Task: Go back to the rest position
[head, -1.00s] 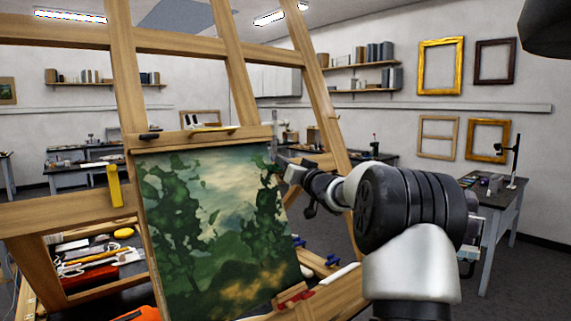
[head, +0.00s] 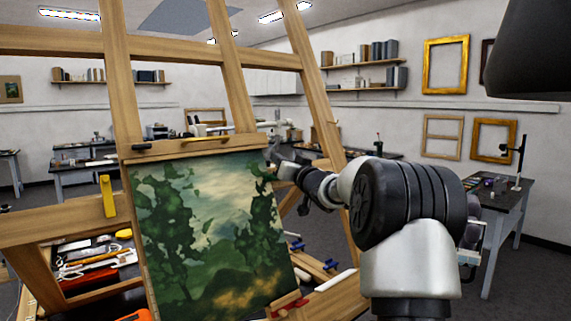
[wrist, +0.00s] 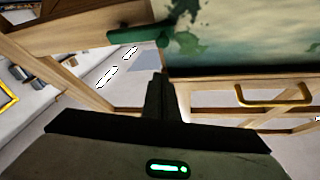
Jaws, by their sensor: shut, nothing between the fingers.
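My gripper (head: 274,155) is small and partly hidden behind my own arm in the head view, close to the upper right corner of the painting. In the wrist view its dark fingers (wrist: 161,92) are together, with nothing seen between them. The landscape painting (head: 205,235), green with a pale sky, stands on the wooden easel (head: 122,75). In the wrist view part of the painting (wrist: 240,35) shows beyond the fingers. I cannot tell the exact gap between gripper and canvas.
A tray of tools (head: 90,262) sits at the lower left behind the easel frame. A work table (head: 495,205) stands to the right, and gold frames (head: 446,65) hang on the back wall. Open floor shows between the easel and that table.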

